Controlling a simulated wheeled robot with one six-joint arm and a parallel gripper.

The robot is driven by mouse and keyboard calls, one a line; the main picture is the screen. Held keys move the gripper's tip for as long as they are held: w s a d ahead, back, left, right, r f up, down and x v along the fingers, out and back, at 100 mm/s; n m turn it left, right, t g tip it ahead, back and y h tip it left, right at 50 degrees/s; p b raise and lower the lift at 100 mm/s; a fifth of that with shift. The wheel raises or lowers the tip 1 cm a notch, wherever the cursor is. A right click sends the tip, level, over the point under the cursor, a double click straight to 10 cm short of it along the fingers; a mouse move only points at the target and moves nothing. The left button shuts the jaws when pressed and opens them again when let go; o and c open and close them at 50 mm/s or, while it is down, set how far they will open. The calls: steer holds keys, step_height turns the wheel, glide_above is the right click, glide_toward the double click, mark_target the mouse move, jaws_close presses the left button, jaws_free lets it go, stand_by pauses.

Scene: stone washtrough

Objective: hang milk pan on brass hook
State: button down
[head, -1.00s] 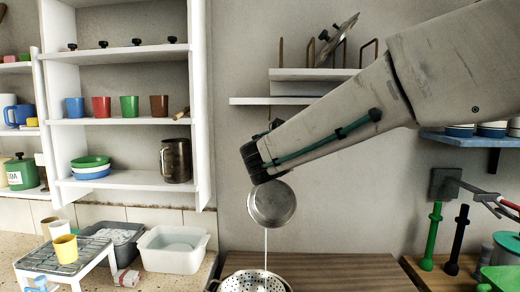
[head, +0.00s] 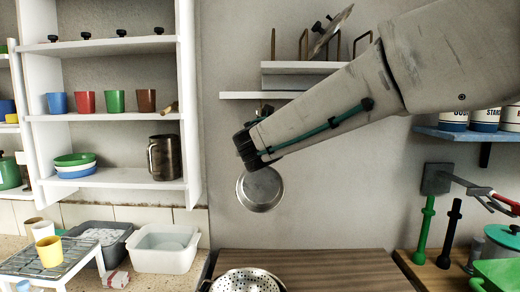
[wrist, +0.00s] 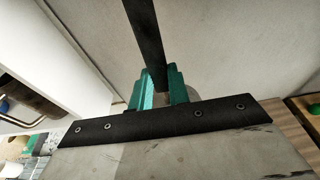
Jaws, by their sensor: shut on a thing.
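The milk pan (head: 260,190) is a round, shiny metal pan. In the head view it hangs just below my gripper (head: 246,146), in front of the bare wall and above the colander. My gripper is shut on its handle. The wrist view shows a long dark bar (wrist: 146,40), apparently that handle, between the teal fingers of my gripper (wrist: 160,88). A small dark piece shows above my gripper, under the wall shelf; I cannot tell whether it is the brass hook or the handle's end. I cannot make out the hook clearly elsewhere.
A white wall shelf (head: 240,95) with a rack above it is close over my gripper. A white shelf unit (head: 110,116) with cups stands left. A metal colander (head: 247,281) is below, by a wooden board (head: 320,268). Canisters (head: 487,118) stand on a right shelf.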

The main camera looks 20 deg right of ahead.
steer(key=x, duration=0.8)
steer(key=shift+w, duration=0.25)
stand_by(0.6)
steer(key=shift+d+r, duration=0.1)
stand_by(0.4)
steer(key=c, duration=0.7)
jaws_free()
steer(key=shift+o, duration=0.2)
steer(key=shift+s, duration=0.1)
steer(key=shift+v, duration=3.45)
